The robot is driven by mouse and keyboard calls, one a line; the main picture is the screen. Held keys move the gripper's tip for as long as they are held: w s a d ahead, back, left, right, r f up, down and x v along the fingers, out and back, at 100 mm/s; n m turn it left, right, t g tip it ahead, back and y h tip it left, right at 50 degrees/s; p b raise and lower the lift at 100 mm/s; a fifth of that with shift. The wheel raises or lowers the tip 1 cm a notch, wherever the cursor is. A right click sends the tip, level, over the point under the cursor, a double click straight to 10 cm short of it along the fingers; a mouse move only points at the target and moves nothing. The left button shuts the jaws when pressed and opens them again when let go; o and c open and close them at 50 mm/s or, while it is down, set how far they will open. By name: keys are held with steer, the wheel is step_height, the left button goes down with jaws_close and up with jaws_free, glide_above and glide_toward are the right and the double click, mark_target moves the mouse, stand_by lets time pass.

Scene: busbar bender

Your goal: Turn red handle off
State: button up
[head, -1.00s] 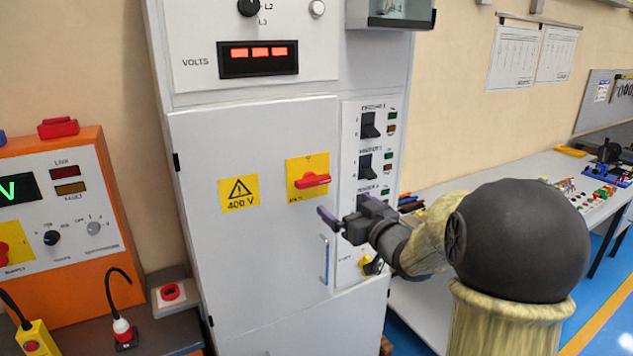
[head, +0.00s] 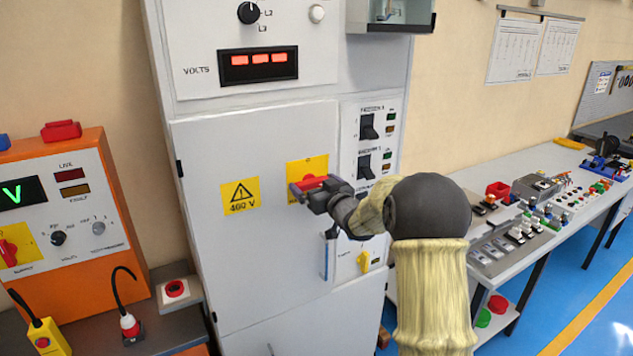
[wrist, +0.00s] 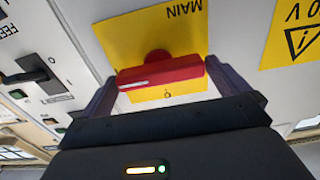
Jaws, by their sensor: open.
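The red handle (head: 312,183) is on a yellow plate (head: 307,166) on the grey cabinet door. In the head view my gripper partly covers it. In the wrist view the red handle (wrist: 160,74) lies level across the yellow plate marked MAIN (wrist: 150,40), with a small mark below it. My gripper (head: 298,192) is at the handle. In the wrist view the open gripper (wrist: 170,88) has one finger beside each end of the handle. Whether the fingers touch the ends, I cannot tell.
A yellow 400 V sign (head: 240,195) is left of the handle. A vertical door handle (head: 327,255) is below my gripper, and black switches (head: 368,127) are to the right. An orange tester (head: 60,220) stands at the left and a long bench (head: 520,210) at the right.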

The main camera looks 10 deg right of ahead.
steer(key=shift+c, duration=0.4)
steer(key=c, duration=1)
